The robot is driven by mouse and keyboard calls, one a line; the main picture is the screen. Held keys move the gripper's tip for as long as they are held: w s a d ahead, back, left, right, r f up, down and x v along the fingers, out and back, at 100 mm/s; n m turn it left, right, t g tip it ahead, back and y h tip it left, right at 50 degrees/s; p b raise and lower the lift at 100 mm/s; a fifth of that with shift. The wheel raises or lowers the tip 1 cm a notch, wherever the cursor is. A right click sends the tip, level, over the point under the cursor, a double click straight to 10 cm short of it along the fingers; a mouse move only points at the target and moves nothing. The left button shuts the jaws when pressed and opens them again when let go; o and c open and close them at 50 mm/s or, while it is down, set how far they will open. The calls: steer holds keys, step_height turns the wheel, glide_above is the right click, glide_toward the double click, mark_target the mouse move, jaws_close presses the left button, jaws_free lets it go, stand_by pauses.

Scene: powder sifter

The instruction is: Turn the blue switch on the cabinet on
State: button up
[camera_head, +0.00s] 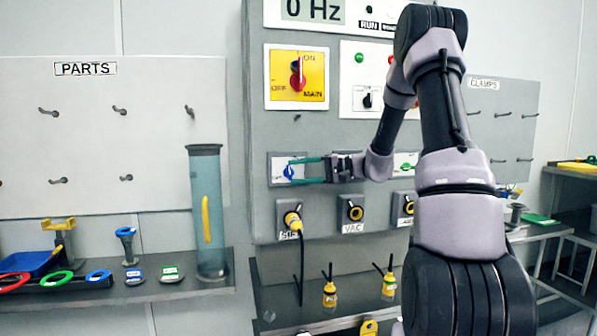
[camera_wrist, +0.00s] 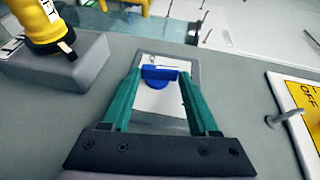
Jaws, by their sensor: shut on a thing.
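The blue switch (camera_head: 289,172) sits on a light plate on the front of the grey cabinet (camera_head: 258,120), below the yellow main switch. My gripper (camera_head: 290,171) reaches in from the right, and its green fingers meet the plate around the switch. In the wrist view the blue switch (camera_wrist: 160,76) lies between the two fingertips of my gripper (camera_wrist: 160,74). The fingers are shut on the switch knob. The fingertips partly hide the switch in the head view, and its exact angle is hard to tell.
The yellow main panel (camera_head: 297,77) with a red knob is above. A yellow plug (camera_head: 292,220) with a black cable sits just below, beside the VAC socket (camera_head: 352,210). A small peg (camera_wrist: 285,116) sticks out of the cabinet. A clear tube (camera_head: 207,212) stands left.

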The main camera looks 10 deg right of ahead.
steer(key=shift+f+t+y, duration=0.15)
steer(key=shift+t+y, duration=0.15)
steer(key=shift+y, duration=0.3)
steer(key=shift+f+m, duration=0.1)
steer(key=shift+m, duration=0.2)
steer(key=o, duration=1.4)
steer(key=v, duration=1.1)
steer(key=shift+f, duration=0.15)
steer(key=shift+a, duration=0.1)
